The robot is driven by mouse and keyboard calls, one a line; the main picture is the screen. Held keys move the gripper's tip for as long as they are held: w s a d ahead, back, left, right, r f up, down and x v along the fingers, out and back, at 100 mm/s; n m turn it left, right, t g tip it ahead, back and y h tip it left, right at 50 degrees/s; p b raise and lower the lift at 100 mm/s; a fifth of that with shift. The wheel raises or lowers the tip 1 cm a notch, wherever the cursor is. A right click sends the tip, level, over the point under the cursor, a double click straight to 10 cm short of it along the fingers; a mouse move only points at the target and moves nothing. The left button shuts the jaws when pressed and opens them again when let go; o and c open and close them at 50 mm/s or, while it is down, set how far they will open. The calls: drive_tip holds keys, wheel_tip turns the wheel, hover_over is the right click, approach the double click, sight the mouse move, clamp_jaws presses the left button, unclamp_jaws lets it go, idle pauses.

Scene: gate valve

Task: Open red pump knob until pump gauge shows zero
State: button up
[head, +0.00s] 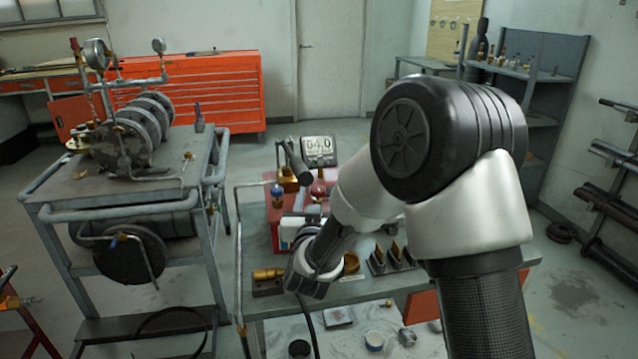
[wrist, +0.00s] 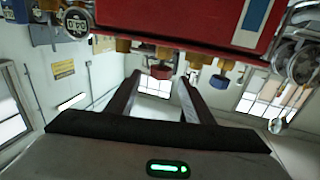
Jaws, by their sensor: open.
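The red pump knob (wrist: 162,71) sits on a brass fitting under the red pump body (wrist: 180,18) in the wrist view. My gripper (wrist: 160,84) is open, its two fingers pointing toward the red knob, which appears between the fingertips. I cannot tell how far apart they are in depth. In the head view my arm hides the fingers.
A blue knob (wrist: 220,81) hangs right of the red knob. The pump stands on a workbench (head: 385,287) with brass fittings (head: 393,257). A metal cart (head: 75,187) with a valve assembly stands left. An orange tool cabinet (head: 190,88) is behind. Floor between cart and cabinet is clear.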

drive_tip(key=w, duration=0.8)
drive_tip(key=shift+b, duration=0.35)
drive_tip(key=shift+c, duration=0.5)
drive_tip(key=c, duration=1)
drive_tip(key=shift+o, duration=0.2)
